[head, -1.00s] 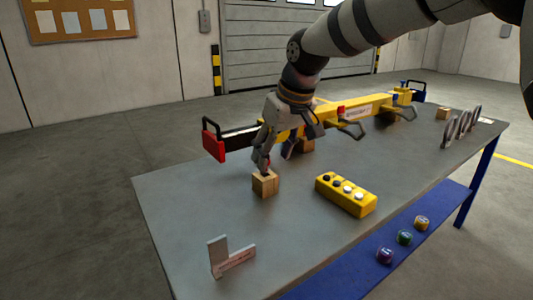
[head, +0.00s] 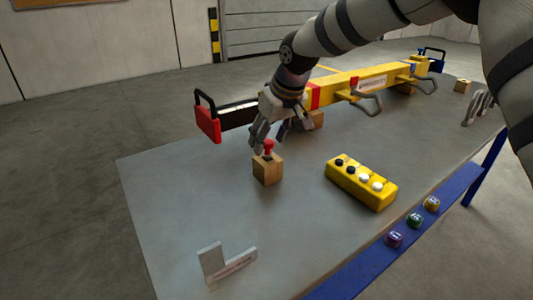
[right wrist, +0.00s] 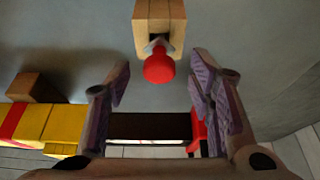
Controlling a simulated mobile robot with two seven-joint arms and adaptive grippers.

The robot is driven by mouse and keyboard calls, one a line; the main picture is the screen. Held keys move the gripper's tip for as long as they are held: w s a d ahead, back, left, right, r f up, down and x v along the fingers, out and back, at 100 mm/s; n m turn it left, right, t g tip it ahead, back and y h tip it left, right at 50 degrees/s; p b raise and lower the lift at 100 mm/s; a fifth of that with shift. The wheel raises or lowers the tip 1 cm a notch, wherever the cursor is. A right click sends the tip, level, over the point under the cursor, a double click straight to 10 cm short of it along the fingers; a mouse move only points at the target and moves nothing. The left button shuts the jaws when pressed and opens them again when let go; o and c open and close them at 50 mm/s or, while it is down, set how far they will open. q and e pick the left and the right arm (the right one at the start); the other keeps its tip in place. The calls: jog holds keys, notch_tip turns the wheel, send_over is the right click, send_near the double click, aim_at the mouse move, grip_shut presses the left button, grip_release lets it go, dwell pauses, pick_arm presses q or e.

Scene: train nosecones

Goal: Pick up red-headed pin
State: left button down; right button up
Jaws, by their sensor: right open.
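The red-headed pin (head: 268,146) stands upright in a small wooden block (head: 267,170) on the grey table. Its round red head (right wrist: 159,67) shows in the right wrist view, at the edge of the block's dark hole. My right gripper (head: 271,134) is open and empty, just behind and above the pin in the head view. In the right wrist view its two fingers (right wrist: 160,82) lie left and right of the red head, with gaps on both sides. I cannot tell the exact depth between fingertips and head. My left gripper is not in view.
A long yellow bar (head: 345,86) with a red-ended black handle (head: 207,122) lies behind the gripper on wooden blocks. A yellow button box (head: 361,183) stands right of the pin. An L-shaped sign (head: 226,263) stands near the front. Bare table lies left of the block.

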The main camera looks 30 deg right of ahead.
aim_at(268, 160)
jog(key=x, duration=0.2)
jog(key=shift+w+f, duration=0.15)
jog(key=shift+f, duration=0.25)
jog(key=shift+r, duration=0.15)
jog(key=shift+c, duration=1.1)
grip_shut()
